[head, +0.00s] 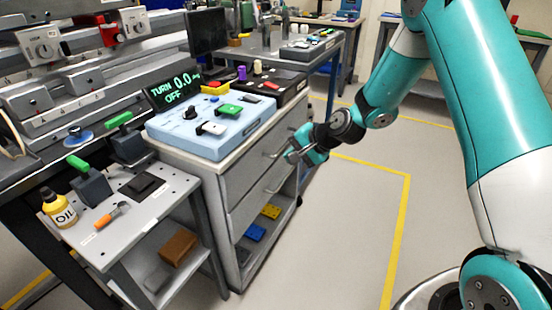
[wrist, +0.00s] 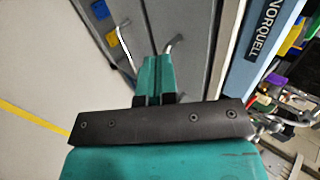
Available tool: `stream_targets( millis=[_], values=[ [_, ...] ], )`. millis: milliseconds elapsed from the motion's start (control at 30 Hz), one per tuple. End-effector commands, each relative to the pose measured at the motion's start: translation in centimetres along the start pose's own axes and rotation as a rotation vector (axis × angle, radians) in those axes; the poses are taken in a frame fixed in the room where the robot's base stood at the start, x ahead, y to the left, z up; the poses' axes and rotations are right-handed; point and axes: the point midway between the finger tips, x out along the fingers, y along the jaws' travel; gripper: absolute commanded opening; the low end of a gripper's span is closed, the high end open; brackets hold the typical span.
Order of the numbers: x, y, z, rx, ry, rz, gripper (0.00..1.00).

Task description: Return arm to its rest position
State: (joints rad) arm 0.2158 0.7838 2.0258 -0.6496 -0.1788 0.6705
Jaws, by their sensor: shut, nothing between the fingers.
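My arm (head: 380,95) is teal and grey and reaches in from the right in the head view. My gripper (head: 292,156) is in front of the grey drawer cabinet (head: 236,200), beside its upper handle. In the wrist view my gripper (wrist: 158,62) shows its teal fingers together, with nothing between them. Two metal drawer handles show just past the fingers there. I cannot tell whether the fingertips touch a handle.
A light blue control box (head: 215,128) with a display reading "TURN 0.0 OFF" (head: 175,88) stands on the cabinet. A small cart (head: 150,215) at left holds an oil bottle (head: 59,210). The floor (head: 345,230) right of the cabinet is clear, with yellow lines.

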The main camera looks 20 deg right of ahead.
Motion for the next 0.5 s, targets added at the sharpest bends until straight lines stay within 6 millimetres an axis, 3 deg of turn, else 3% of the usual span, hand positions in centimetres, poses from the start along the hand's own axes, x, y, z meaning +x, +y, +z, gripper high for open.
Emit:
stream_targets(
  millis=[133,367,500],
  values=[
    [-1.9,0.0,0.0,0.001,0.000,0.000,0.00],
    [-2.6,-0.2,0.3,-0.008,-0.006,0.003,0.00],
    [-4.0,-2.4,3.1,-0.122,-0.057,0.027,0.00]
  ],
)
